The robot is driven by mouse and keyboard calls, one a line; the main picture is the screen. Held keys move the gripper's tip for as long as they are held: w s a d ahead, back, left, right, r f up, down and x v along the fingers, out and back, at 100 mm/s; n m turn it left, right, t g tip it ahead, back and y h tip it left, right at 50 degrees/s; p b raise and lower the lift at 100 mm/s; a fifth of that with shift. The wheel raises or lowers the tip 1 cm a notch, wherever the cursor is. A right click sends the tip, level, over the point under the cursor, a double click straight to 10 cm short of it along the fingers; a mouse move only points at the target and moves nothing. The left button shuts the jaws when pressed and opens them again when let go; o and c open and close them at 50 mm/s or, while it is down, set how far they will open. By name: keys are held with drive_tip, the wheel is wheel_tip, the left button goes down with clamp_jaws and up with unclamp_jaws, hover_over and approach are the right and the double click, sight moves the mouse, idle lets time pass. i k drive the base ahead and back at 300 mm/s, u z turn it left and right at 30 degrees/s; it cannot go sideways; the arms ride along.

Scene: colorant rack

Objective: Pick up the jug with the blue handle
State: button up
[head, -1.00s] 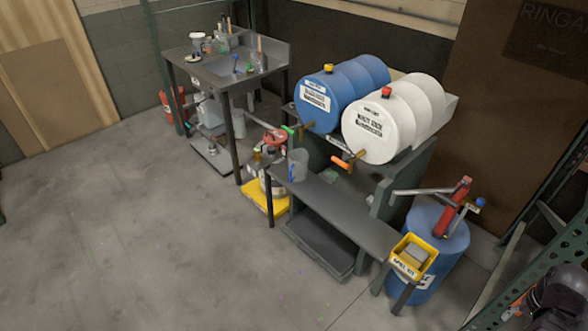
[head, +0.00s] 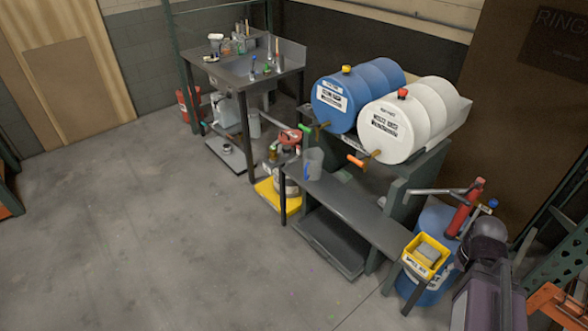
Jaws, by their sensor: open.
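The jug (head: 314,160) is a small translucent grey vessel with a blue handle on its left side. It stands upright at the far left end of the long dark bench (head: 350,208) in front of the two drums. My gripper is not in view; only dark links of my arm show at the lower right, well apart from the jug.
A blue drum (head: 343,100) and a white drum (head: 392,130) lie on a rack behind the bench. A yellow bin (head: 427,257) sits at the bench's near end, beside an upright blue barrel (head: 437,222). A cluttered worktable (head: 245,82) stands behind left. The left floor is clear.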

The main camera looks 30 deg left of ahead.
sight(314, 157)
drive_tip(key=u, duration=1)
drive_tip(key=k, duration=0.95)
drive_tip(key=z, duration=0.05)
drive_tip(key=i, duration=0.9)
drive_tip(key=u, duration=0.05)
